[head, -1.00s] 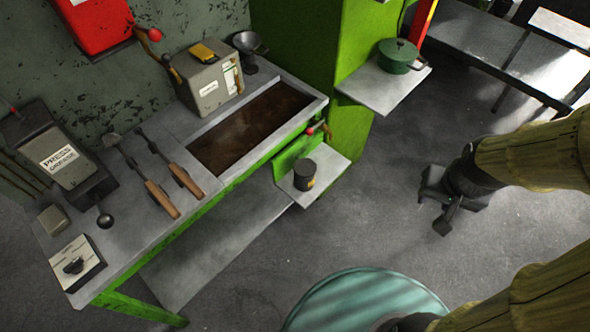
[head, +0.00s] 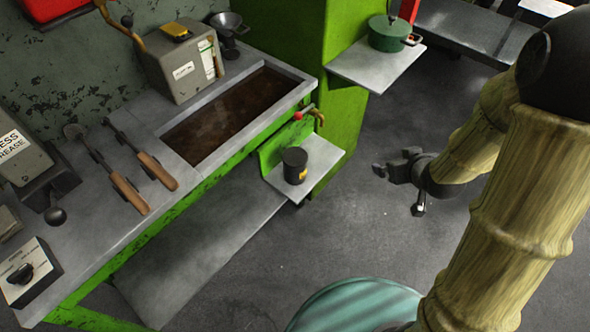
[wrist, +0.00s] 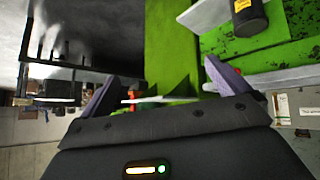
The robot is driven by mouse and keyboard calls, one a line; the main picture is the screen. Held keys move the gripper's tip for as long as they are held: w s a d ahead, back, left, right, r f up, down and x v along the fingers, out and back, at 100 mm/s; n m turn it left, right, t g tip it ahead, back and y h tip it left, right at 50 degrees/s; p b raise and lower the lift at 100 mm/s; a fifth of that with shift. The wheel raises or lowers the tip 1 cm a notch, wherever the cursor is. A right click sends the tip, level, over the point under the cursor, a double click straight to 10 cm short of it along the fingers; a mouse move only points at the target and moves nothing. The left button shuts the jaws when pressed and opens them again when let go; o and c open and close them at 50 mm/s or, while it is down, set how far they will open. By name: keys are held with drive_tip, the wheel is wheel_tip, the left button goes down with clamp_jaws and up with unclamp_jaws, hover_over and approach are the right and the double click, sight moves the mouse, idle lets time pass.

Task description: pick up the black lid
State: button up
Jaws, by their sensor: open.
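A small black can (head: 295,169) with a yellow label stands upright on a small grey shelf (head: 322,160) at the front of the bench. Its flat black top (head: 295,156) looks like a lid, but I cannot see a seam. The can also shows at the upper right of the wrist view (wrist: 249,20), partly cut off by the frame edge. My gripper (head: 386,168) is open and empty, in free air to the right of the can and apart from it. In the wrist view both fingers of my gripper (wrist: 160,88) are spread wide.
A green lidded pot (head: 389,33) stands on a higher grey shelf (head: 372,70) beside the green cabinet (head: 290,50). Open floor (head: 340,235) lies before the small shelf.

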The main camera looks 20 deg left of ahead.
sight(303, 161)
drive_tip(key=s+a+f+n+t+y+b, duration=0.1)
drive_tip(key=a+f+n+y+b, duration=0.4)
drive_tip(key=a+f+y+b, duration=0.6)
wheel_tip(303, 161, down, 5)
drive_tip(key=a+b, duration=0.2)
drive_tip(key=shift+s+a+b, duration=0.25)
drive_tip(key=shift+s+b, duration=0.05)
drive_tip(key=shift+s, duration=0.1)
drive_tip(key=shift+a, duration=0.1)
drive_tip(key=x, duration=1.2)
drive_tip(key=shift+f+b, duration=0.15)
drive_tip(key=shift+b, duration=0.25)
drive_tip(key=shift+a, duration=0.15)
